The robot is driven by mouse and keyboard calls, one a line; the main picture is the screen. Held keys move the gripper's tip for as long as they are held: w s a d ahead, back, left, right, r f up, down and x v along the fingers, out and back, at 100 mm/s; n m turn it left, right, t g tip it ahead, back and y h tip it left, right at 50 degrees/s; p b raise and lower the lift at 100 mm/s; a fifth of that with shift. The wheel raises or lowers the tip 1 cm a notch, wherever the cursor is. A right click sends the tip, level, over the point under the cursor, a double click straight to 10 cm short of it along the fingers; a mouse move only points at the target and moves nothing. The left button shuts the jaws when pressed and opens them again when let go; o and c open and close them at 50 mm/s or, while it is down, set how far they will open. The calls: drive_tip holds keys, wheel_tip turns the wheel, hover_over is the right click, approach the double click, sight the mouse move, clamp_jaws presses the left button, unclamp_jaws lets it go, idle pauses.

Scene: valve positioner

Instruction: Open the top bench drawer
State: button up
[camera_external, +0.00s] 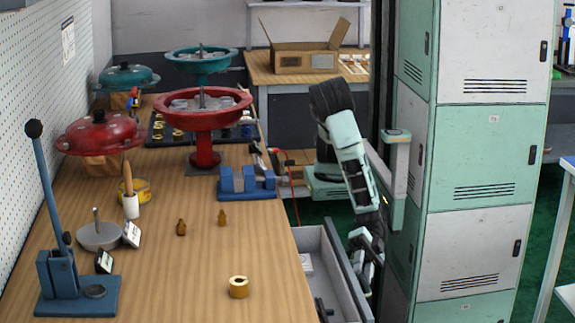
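The bench drawer (338,262) stands pulled out from the right side of the wooden bench (200,265). Its grey interior shows, with a small light item and a dark item inside. My gripper (369,272) is low at the outer face of the drawer front, pointing down. The fingers are small and dark here, and I cannot tell whether they are open or shut or touch the handle. The handle is hidden from this side. The lower part of the bench is out of view.
Green and white lockers (470,200) stand close to the right of my arm. On the bench are a red stand (204,130), a blue block fixture (246,182), a lever press (65,270) and small brass parts (238,287). A cardboard box (305,60) sits on the rear table.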

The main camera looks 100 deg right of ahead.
wheel_tip(320, 180, up, 10)
drive_tip(key=p, duration=0.7)
hover_over(361, 278)
drive_tip(key=f+v, duration=0.1)
drive_tip(key=v, duration=0.2)
drive_tip(key=shift+s+r, duration=0.15)
drive_tip(key=shift+r, duration=0.1)
drive_tip(key=shift+s, duration=0.1)
drive_tip(key=s+a+r+m+g+h+p, duration=0.1)
drive_tip(key=s+a+g+h+p, duration=0.25)
drive_tip(key=s, duration=0.35)
drive_tip(key=s+a+m+g+h+p, duration=0.1)
drive_tip(key=s+a+g+h+p, duration=0.1)
drive_tip(key=s+g+h+p, duration=0.3)
drive_tip(key=w+d+r+m+t+h+p, duration=0.3)
drive_tip(key=w+r+m+t+h+p, duration=0.3)
drive_tip(key=w+r, duration=0.3)
drive_tip(key=b+x, duration=0.5)
drive_tip(key=x, duration=0.4)
drive_tip(key=b+x, duration=0.5)
drive_tip(key=x, duration=0.4)
drive_tip(key=shift+w+d+f+b, duration=0.15)
drive_tip(key=shift+w+b, duration=0.1)
drive_tip(key=shift+b, duration=0.15)
